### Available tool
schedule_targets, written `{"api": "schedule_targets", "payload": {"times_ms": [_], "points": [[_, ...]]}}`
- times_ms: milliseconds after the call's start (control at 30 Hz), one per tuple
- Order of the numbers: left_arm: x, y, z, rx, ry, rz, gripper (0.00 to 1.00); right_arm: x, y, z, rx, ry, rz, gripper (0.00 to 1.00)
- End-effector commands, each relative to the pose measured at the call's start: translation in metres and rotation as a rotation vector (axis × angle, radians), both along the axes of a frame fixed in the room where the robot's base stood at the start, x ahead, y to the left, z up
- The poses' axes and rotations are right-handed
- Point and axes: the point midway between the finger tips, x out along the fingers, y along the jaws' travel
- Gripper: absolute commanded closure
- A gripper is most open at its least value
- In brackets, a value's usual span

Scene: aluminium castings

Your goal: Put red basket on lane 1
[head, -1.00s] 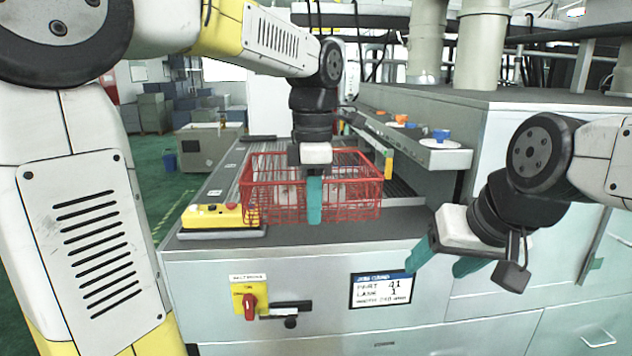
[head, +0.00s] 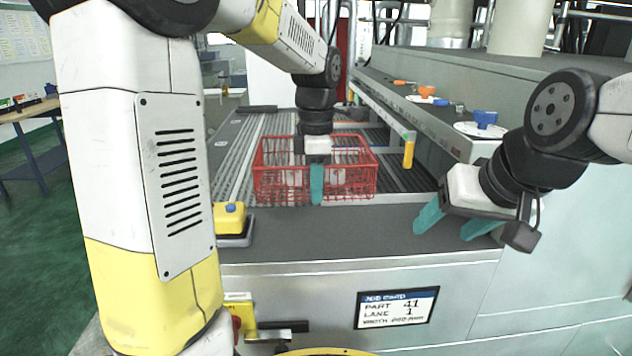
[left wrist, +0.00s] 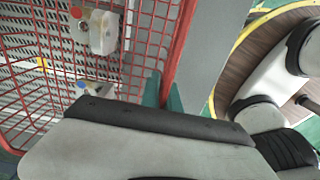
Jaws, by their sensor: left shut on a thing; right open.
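The red basket (head: 345,184) is a wire basket with pale castings inside, at the front end of the slatted conveyor (head: 240,158). My left gripper (head: 316,186) points down at the basket's near side and is shut on its wire wall. In the left wrist view the red basket (left wrist: 120,65) fills the left, with its wall between my left gripper's teal fingers (left wrist: 163,92). Whether the basket's underside touches the conveyor cannot be told. My right gripper (head: 455,225) is open and empty above the right end of the grey ledge. A job card (head: 397,307) on the front reads part 41, lane 1.
A yellow control box (head: 229,218) sits at the ledge's left end. A rail on the right carries a blue knob (head: 484,119) and orange knobs, with a yellow post (head: 408,150) at its near end. The grey ledge before the basket is clear.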

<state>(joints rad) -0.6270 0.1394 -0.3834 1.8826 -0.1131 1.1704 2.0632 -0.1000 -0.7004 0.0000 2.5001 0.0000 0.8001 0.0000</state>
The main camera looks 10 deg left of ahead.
Motion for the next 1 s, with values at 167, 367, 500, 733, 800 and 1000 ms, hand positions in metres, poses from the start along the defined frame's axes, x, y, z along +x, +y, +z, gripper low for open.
{"api": "schedule_targets", "payload": {"times_ms": [167, 367, 500, 733, 800, 1000], "points": [[0.044, 0.016, -0.004, 0.001, -0.001, 0.004, 1.0, 0.0, 0.0, 0.0, 0.0, 0.0, 0.0, 0.37], [0.078, 0.028, -0.007, 0.001, -0.003, 0.003, 1.0, 0.0, 0.0, 0.0, 0.0, 0.0, 0.0, 0.37], [0.087, 0.031, -0.008, -0.001, -0.002, 0.0, 1.0, 0.0, 0.0, 0.0, 0.0, 0.0, 0.0, 0.37], [0.095, 0.034, -0.016, -0.001, 0.0, 0.0, 1.0, 0.0, 0.0, 0.0, 0.0, 0.0, 0.0, 0.37], [0.095, 0.034, -0.026, 0.0, 0.001, -0.001, 1.0, 0.0, 0.0, 0.0, 0.0, 0.0, 0.0, 0.37], [0.095, 0.034, -0.044, 0.0, -0.003, -0.001, 1.0, 0.0, 0.0, 0.0, 0.0, 0.0, 0.0, 0.37]]}}
